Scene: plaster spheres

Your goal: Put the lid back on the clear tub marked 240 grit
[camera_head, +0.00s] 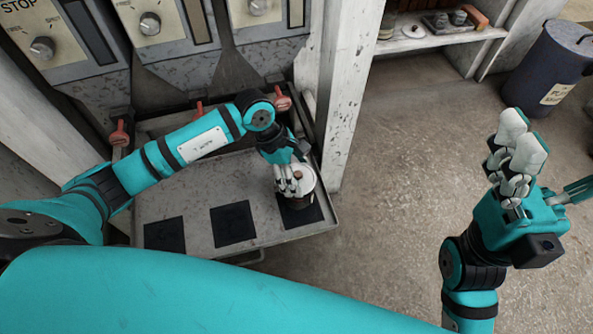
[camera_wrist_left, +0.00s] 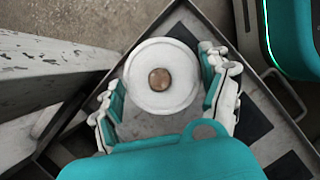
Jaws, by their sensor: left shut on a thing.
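A round white lid (camera_wrist_left: 143,90) with a brown knob sits between the fingers of my left gripper (camera_wrist_left: 165,92) in the left wrist view. In the head view my left gripper (camera_head: 288,184) is shut around this lid (camera_head: 305,181) from the left, above the right-hand black square on the metal tray. A pale body shows below the lid, partly hidden by the fingers; I cannot tell whether the lid is seated on it. No 240 grit marking is readable. My right gripper (camera_head: 519,142) is raised over the floor at the right, with nothing seen in it.
The metal tray (camera_head: 196,198) has two bare black squares (camera_head: 233,223) left of the held lid. A white post (camera_head: 347,90) stands close behind it. Another white lid-like disc (camera_head: 413,31) lies on the back shelf. A dark bin (camera_head: 545,70) stands at the right.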

